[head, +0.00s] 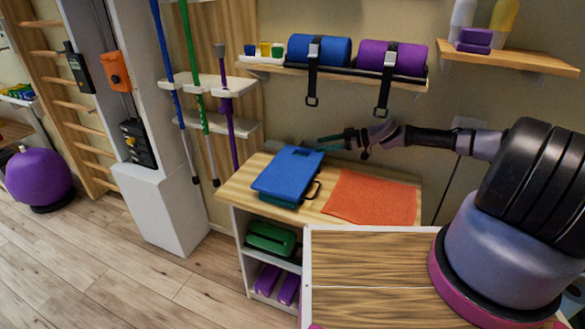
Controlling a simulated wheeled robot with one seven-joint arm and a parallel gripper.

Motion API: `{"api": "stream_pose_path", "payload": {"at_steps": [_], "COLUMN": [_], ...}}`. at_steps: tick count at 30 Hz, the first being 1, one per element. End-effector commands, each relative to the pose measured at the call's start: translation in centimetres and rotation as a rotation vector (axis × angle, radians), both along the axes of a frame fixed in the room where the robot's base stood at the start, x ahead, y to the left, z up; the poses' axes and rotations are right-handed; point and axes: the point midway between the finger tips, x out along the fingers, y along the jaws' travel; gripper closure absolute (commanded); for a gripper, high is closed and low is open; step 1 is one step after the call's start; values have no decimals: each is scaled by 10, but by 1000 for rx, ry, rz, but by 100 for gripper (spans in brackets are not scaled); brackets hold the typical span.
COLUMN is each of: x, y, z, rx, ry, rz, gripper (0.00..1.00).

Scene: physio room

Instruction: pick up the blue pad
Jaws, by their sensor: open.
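The blue pad (284,174) lies flat on the left part of the wooden cabinet top (238,187). It is a thick rectangle with a small slot near its far edge. My gripper (332,142) reaches in from the right, behind and above the pad's far right corner. It is open, points left and holds nothing. Its exact height above the pad is hard to tell.
An orange cloth (370,197) lies right of the pad. Below, shelves hold a green case (271,237) and purple blocks (266,279). Above, a wall shelf (330,73) carries blue and purple rolls with hanging straps (383,92). Poles (163,60) stand left.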

Motion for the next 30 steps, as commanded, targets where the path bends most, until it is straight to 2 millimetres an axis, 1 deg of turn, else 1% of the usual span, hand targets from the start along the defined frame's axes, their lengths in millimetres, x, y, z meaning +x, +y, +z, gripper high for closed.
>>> {"api": "stream_pose_path", "payload": {"at_steps": [1,3,8,15,18,21,27,29,30], "x": [1,2,4,9,10,11,12,11,11], "y": [8,16,26,60,69,73,73,73,73], "z": [-3,-5,-8,-19,-22,-23,-23,-23,-23], "rx": [1,1,0,0,0,-1,0,0,0], "ry": [0,0,0,0,0,1,1,1,0], "rz": [2,1,0,1,1,-1,-1,-1,-1], "gripper": [27,27,27,27,27,27,27,50,66]}}
